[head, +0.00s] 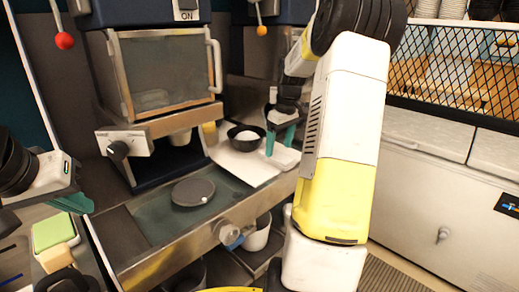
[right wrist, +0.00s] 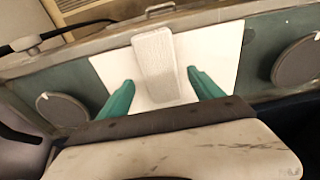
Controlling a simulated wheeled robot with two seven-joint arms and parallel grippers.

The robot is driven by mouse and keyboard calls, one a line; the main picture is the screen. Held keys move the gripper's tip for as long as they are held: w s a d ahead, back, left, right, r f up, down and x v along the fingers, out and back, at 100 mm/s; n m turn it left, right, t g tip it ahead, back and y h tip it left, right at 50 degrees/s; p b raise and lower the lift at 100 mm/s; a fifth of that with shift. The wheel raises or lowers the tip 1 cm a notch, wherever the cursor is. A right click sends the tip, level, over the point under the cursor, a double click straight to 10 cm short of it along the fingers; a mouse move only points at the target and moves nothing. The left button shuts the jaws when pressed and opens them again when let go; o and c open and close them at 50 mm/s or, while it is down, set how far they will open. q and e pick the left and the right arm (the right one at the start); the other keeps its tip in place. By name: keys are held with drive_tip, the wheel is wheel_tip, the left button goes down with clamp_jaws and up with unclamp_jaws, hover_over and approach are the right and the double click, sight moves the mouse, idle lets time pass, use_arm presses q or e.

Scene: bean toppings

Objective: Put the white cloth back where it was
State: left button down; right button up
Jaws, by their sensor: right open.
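The white cloth (right wrist: 157,65) lies folded in a narrow strip on a white sheet (right wrist: 218,45) in the right wrist view. In the head view the cloth (head: 287,158) shows near the right end of the white sheet (head: 232,160). My right gripper (head: 281,140) is open above the cloth. In the right wrist view its teal fingers (right wrist: 157,88) stand on either side of the cloth, with gaps between. My left gripper (head: 72,202) is at the left edge of the head view, far from the cloth; its opening cannot be made out.
A black bowl (head: 246,138) with something white in it stands beside the sheet. A dark round disc (head: 193,191) lies on the teal counter surface. The machine with a glass door (head: 165,70) stands behind it. A green-topped item (head: 53,232) is below my left gripper.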

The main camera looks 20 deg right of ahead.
sight(282, 156)
wheel_tip(282, 156, up, 9)
drive_tip(key=s, duration=0.1)
drive_tip(key=s+a+r+m+t, duration=0.15)
drive_tip(key=s+a+r, duration=0.35)
drive_tip(key=s+a, duration=0.6)
drive_tip(key=s+a+f+m+t+y, duration=0.1)
drive_tip(key=s+a+f+m+t, duration=0.1)
drive_tip(key=s+a, duration=0.9)
wheel_tip(282, 156, down, 2)
drive_tip(key=shift+s+f+t, duration=0.1)
drive_tip(key=shift+s+t, duration=0.45)
drive_tip(key=shift+s, duration=0.5)
